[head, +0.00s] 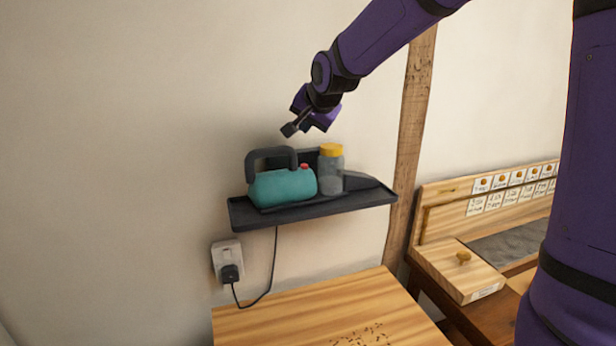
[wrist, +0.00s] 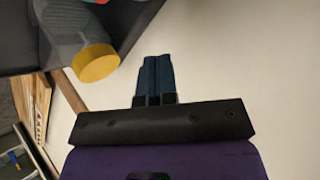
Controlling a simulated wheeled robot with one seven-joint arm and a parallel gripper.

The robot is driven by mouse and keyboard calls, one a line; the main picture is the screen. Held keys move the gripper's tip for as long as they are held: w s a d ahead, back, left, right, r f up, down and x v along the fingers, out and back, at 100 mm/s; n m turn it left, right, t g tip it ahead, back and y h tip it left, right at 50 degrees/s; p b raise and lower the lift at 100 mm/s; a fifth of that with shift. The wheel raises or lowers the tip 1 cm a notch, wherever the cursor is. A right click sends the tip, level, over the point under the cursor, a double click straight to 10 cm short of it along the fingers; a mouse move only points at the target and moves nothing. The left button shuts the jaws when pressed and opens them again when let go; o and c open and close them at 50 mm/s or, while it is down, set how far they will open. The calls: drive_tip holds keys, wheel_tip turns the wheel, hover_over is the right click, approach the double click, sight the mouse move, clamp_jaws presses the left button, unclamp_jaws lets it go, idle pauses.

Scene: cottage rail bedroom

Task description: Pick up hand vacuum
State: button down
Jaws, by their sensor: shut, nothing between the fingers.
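The hand vacuum (head: 282,187) has a teal body, a dark arched handle and a small red button. It sits on a dark wall shelf (head: 315,208) in the head view, toward the shelf's left end. My gripper (head: 289,130) is above the handle, apart from it, pointing down and left. In the wrist view my gripper (wrist: 155,78) shows its two dark fingers together, with nothing between them. Only a small teal and red patch shows at the top edge of the wrist view, too little to be sure it is the vacuum.
A clear jar with a yellow lid (head: 331,150) stands just right of the vacuum; its lid also shows in the wrist view (wrist: 96,63). A wooden post (head: 409,140) rises beyond the shelf's right end. A wall socket (head: 228,262) with a plugged-in cord is below. Wooden furniture (head: 330,312) stands underneath.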

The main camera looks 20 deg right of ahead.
sight(279, 152)
drive_tip(key=c, duration=1.2)
unclamp_jaws()
drive_tip(key=o, duration=0.4)
drive_tip(key=shift+f+m+g, duration=0.1)
drive_tip(key=shift+m+g, duration=0.3)
drive_tip(key=shift+m, duration=0.2)
drive_tip(key=shift+c, duration=0.2)
drive_tip(key=m+g, duration=0.2)
drive_tip(key=shift+s+a+f+m, duration=0.1)
drive_tip(key=shift+m, duration=0.2)
drive_tip(key=a+m+g+y, duration=0.1)
drive_tip(key=a, duration=0.1)
drive_tip(key=a+f+m+g+y, duration=0.1)
drive_tip(key=m+g, duration=0.1)
drive_tip(key=s+a+f+m+g+y, duration=0.1)
drive_tip(key=a+m, duration=0.1)
drive_tip(key=shift+s+a+f+g+y, duration=0.1)
drive_tip(key=shift+a+f+g+y, duration=0.15)
drive_tip(key=shift+a+g+y, duration=0.1)
drive_tip(key=shift+w+x, duration=0.2)
drive_tip(key=shift+x, duration=1.1)
drive_tip(key=shift+w+x, duration=0.2)
drive_tip(key=shift+x, duration=1.1)
